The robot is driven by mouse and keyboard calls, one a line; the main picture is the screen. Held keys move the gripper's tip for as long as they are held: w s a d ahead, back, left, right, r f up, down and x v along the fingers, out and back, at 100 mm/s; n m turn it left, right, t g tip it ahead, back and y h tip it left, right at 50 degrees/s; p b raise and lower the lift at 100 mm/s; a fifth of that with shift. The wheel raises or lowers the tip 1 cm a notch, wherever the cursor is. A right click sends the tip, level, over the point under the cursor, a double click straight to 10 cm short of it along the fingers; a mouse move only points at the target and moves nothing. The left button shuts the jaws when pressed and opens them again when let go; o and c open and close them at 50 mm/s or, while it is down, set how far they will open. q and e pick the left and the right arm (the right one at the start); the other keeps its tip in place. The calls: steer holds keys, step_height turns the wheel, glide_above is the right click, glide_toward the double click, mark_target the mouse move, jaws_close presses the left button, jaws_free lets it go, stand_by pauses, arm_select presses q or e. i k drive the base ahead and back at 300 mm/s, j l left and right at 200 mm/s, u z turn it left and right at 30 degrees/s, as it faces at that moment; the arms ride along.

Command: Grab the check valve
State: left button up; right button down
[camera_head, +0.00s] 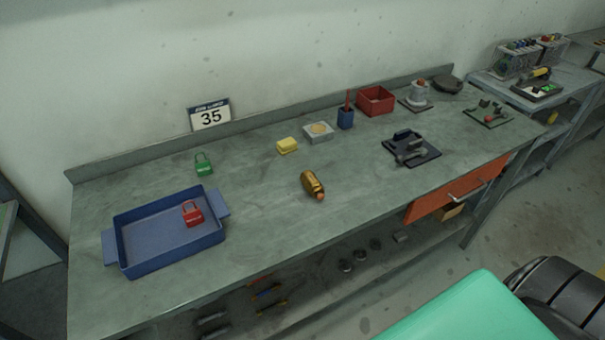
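A small brass-coloured valve (312,184) with a reddish end lies on the grey-green workbench (260,220), near the middle. It looks like the check valve. Nothing touches it. Neither of my grippers shows in the head view, so their state is not visible.
A blue tray (128,218) holding a red padlock (192,213) is at the left. A green padlock (204,164), a yellow block (287,146), a blue cup (345,118), a red box (376,101) and a dark plate with a tool (411,149) stand around. An orange drawer (470,190) is partly open.

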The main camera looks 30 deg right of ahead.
mark_target(309, 180)
steer(key=l, duration=1.7)
steer(key=i, duration=0.05)
